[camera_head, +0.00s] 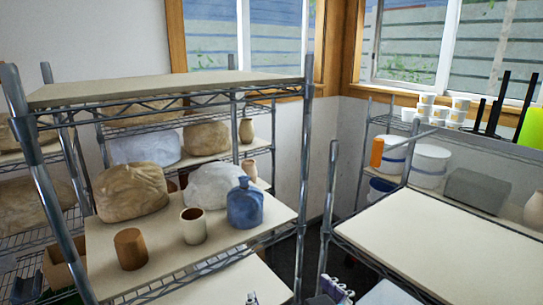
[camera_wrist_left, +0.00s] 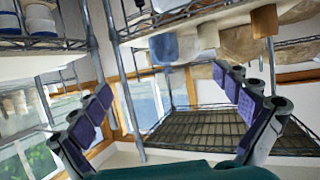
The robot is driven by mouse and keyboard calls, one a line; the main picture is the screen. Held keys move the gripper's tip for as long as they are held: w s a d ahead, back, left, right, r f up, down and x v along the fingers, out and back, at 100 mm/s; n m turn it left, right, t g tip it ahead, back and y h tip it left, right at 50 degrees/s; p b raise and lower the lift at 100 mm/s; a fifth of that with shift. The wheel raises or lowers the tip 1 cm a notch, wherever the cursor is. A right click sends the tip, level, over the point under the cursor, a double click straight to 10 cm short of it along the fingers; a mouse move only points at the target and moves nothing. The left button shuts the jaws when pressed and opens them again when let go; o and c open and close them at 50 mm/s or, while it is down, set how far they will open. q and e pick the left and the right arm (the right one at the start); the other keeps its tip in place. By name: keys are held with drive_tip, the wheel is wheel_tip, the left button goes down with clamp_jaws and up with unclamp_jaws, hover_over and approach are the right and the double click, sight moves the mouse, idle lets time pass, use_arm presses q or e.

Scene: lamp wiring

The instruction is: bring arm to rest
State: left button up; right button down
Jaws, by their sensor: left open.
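My left gripper (camera_head: 293,295) shows only by its fingertips at the bottom edge of the head view, in front of the gap between two shelf racks. In the left wrist view the left gripper (camera_wrist_left: 165,85) has its purple-padded fingers spread wide, with nothing between them. The rest of the left arm is out of the head view. My right gripper is not in view. No lamp or wiring can be made out.
A metal rack (camera_head: 305,190) at left holds a blue bottle (camera_head: 245,205), a white cup (camera_head: 193,226), a brown cylinder (camera_head: 130,249) and wrapped lumps (camera_head: 130,190). At right, a bare pale shelf (camera_head: 450,240) stands before white buckets (camera_head: 430,165) and a grey block (camera_head: 475,190).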

use_arm(q)
drive_tip(key=a+f+m+g+h+b, duration=0.1)
drive_tip(key=a+f+b, duration=0.6)
drive_tip(key=f, duration=1.1)
drive_tip(key=s+a+f+m+g+h+b, duration=0.1)
drive_tip(key=a+f+g+b, duration=0.2)
drive_tip(key=a+f+b, duration=0.4)
drive_tip(key=a+f+m+g+h+b, duration=0.1)
drive_tip(key=a+f+b, duration=0.6)
drive_tip(key=f+b, duration=0.8)
wheel_tip(320, 180, down, 15)
drive_tip(key=shift+s+f+g+h, duration=0.1)
drive_tip(key=shift+s+g+h, duration=0.2)
drive_tip(key=shift+g+h, duration=0.1)
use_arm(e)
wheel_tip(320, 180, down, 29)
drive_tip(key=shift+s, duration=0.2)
